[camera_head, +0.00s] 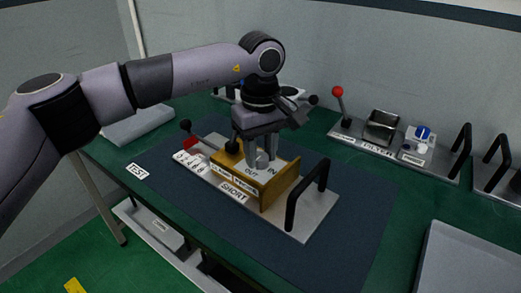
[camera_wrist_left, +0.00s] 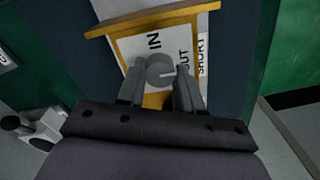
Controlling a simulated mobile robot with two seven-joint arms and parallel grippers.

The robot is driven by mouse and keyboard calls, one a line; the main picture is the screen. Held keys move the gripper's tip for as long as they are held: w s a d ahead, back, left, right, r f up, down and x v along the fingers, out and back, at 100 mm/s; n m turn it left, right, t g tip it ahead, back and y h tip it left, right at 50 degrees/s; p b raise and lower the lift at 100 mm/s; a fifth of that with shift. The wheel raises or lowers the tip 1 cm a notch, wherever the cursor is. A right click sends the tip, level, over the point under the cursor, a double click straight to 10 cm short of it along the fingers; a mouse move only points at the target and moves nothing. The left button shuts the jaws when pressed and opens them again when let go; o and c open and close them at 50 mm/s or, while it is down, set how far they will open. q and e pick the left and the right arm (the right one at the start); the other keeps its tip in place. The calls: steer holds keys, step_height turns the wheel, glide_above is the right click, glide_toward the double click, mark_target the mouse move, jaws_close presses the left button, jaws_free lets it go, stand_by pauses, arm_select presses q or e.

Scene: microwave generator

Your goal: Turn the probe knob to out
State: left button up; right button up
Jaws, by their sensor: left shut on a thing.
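The probe unit is an ochre box (camera_head: 228,161) with a white top plate marked IN and OUT, on a grey base on the blue mat. In the left wrist view its grey round knob (camera_wrist_left: 160,69) shows between my fingers, with a white pointer line directed right, roughly toward the OUT label (camera_wrist_left: 185,62). The IN label (camera_wrist_left: 154,41) is above the knob. My left gripper (camera_head: 261,158) comes down from above and is shut on the knob; its fingers (camera_wrist_left: 158,90) flank it. In the head view the fingers hide the knob. My right gripper is not in view.
A black handle (camera_head: 308,190) stands at the right end of the base, and a red block with a black-knobbed lever (camera_head: 187,130) at the left. Behind are a filter unit (camera_head: 375,148) with a red-knobbed lever and another black handle. A grey tray (camera_head: 470,262) lies at front right.

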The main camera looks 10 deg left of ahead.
mark_target(260, 156)
arm_select(q)
steer(key=shift+r, duration=0.1)
stand_by(0.3)
steer(key=o, duration=1)
steer(key=shift+o, duration=0.2)
steer(key=shift+r+b, duration=0.3)
steer(key=shift+r, duration=3.25)
